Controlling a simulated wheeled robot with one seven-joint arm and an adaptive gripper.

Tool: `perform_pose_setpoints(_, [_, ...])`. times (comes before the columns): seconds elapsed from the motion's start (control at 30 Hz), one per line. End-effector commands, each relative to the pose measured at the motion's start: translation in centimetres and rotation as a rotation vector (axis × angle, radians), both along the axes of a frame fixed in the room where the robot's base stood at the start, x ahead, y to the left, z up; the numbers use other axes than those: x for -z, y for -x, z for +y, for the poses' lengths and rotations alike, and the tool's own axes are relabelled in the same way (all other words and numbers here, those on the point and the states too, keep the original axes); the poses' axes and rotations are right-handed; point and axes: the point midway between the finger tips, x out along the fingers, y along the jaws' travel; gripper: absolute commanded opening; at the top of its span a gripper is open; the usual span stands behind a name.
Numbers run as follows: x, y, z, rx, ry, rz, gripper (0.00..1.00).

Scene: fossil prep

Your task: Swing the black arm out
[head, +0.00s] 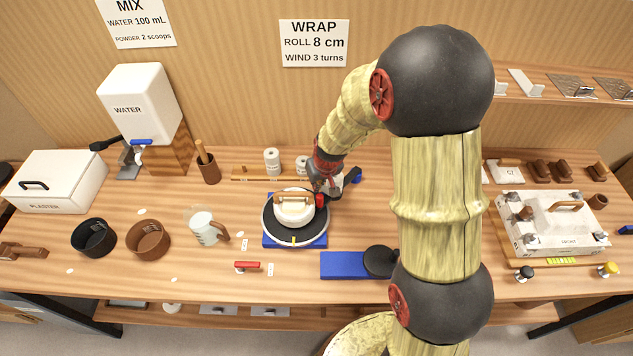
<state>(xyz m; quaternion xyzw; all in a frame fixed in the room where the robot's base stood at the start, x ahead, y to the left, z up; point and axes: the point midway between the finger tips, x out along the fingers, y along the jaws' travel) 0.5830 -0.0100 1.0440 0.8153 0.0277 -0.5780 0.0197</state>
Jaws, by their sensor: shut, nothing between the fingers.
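A black arm (350,176) shows just right of my gripper, behind the round turntable (267,231). It slants down toward the turntable, and my gripper hides part of it. A blue part (357,179) sits beside it. My gripper (325,190) is shut and empty at the turntable's back right edge, close to the black arm. I cannot tell whether they touch. A white round piece with a wooden handle (294,212) sits on the turntable, and a small red part (319,200) is at its right.
A blue block (342,265) with a black disc (380,261) lies front right, near my arm. A clear jug (203,226) and a red-handled tool (247,266) are left. White rolls (272,160) stand behind. A white-topped box (550,228) is far right.

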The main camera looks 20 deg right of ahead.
Motion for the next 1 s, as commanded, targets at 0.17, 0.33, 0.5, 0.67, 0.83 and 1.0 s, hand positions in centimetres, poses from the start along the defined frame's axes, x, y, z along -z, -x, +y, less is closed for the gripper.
perform_pose_setpoints(0.17, [0.0, 0.0, 0.0, -0.001, 0.000, 0.000, 0.00])
perform_pose_setpoints(0.33, [0.2, 0.2, -0.1, -0.014, 0.000, -0.001, 0.00])
perform_pose_setpoints(0.5, [0.3, 0.9, -0.5, -0.051, 0.000, -0.002, 0.00])
perform_pose_setpoints(0.67, [0.5, 1.9, -1.1, -0.111, 0.000, -0.002, 0.00])
perform_pose_setpoints(0.83, [0.6, 3.2, -1.9, -0.194, 0.000, -0.002, 0.00])
perform_pose_setpoints(1.0, [0.6, 4.5, -3.0, -0.279, 0.000, -0.002, 0.00])
